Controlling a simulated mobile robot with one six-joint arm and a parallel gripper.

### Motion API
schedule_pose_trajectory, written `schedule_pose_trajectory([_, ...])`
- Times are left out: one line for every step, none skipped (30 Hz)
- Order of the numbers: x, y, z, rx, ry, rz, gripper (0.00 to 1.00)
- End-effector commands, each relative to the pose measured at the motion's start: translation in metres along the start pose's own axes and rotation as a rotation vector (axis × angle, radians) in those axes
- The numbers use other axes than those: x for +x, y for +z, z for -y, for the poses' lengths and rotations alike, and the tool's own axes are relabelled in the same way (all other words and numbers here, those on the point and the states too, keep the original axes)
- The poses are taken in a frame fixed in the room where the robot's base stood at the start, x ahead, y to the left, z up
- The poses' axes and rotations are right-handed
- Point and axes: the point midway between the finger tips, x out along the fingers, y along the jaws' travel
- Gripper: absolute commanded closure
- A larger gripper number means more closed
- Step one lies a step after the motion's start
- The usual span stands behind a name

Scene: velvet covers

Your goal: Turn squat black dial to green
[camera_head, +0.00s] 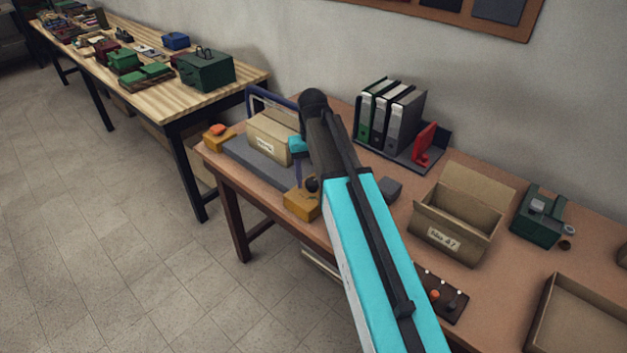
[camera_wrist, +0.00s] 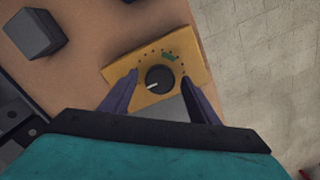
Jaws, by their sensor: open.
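The squat black dial (camera_wrist: 158,80) sits on a yellow-orange box in the wrist view, with a white pointer line aimed to the lower left. A green mark (camera_wrist: 169,57) lies on the box above and right of the dial, beside a row of small dark dots. In the head view the dial (camera_head: 312,184) shows on the yellow box (camera_head: 299,206) at the table's front edge, partly hidden by my arm. My gripper (camera_wrist: 160,88) is open, with one finger on each side of the dial in the wrist view. Whether the fingers touch it cannot be told.
A grey block (camera_wrist: 34,33) lies near the yellow box. A cardboard box (camera_head: 268,137) on a grey base, binders (camera_head: 398,118), an open carton (camera_head: 449,236) and a dark knob panel (camera_head: 440,294) share the table. Bare floor lies past the front edge.

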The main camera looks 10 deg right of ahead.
Motion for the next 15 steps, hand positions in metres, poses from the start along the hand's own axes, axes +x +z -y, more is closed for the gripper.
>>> schedule_pose_trajectory([0.0013, 0.0, 0.0002, 0.0, 0.0, 0.0, 0.45])
schedule_pose_trajectory([0.0014, 0.0, 0.0002, 0.0, 0.0, 0.0, 0.45])
schedule_pose_trajectory([0.0015, 0.0, 0.0003, 0.0, 0.0, 0.0, 0.45])
schedule_pose_trajectory([0.0014, 0.0, 0.0003, 0.0, 0.0, 0.0, 0.45])
schedule_pose_trajectory([0.0013, 0.0, 0.0003, 0.0, 0.0, 0.0, 0.45])
schedule_pose_trajectory([0.0012, -0.0001, 0.0004, -0.001, 0.0, 0.0, 0.45])
schedule_pose_trajectory([0.0012, -0.0001, 0.0004, -0.001, 0.0, 0.0, 0.45])
schedule_pose_trajectory([0.0012, -0.0001, 0.0005, -0.001, 0.0, 0.0, 0.45])
schedule_pose_trajectory([0.0012, -0.0001, 0.0005, -0.001, 0.0, 0.0, 0.45])
schedule_pose_trajectory([0.0012, -0.0001, 0.0006, -0.001, 0.0, 0.0, 0.46])
schedule_pose_trajectory([0.0012, -0.0001, 0.0006, -0.001, 0.0, 0.0, 0.51])
schedule_pose_trajectory([0.0012, -0.0001, 0.0007, -0.001, 0.0, 0.0, 0.58])
schedule_pose_trajectory([0.0012, -0.0001, 0.0007, -0.001, 0.0, 0.0, 0.63])
schedule_pose_trajectory([0.0012, -0.0001, 0.0007, -0.001, 0.0, 0.0, 0.68])
schedule_pose_trajectory([0.0012, -0.0001, 0.0007, -0.001, 0.0, 0.0, 0.75])
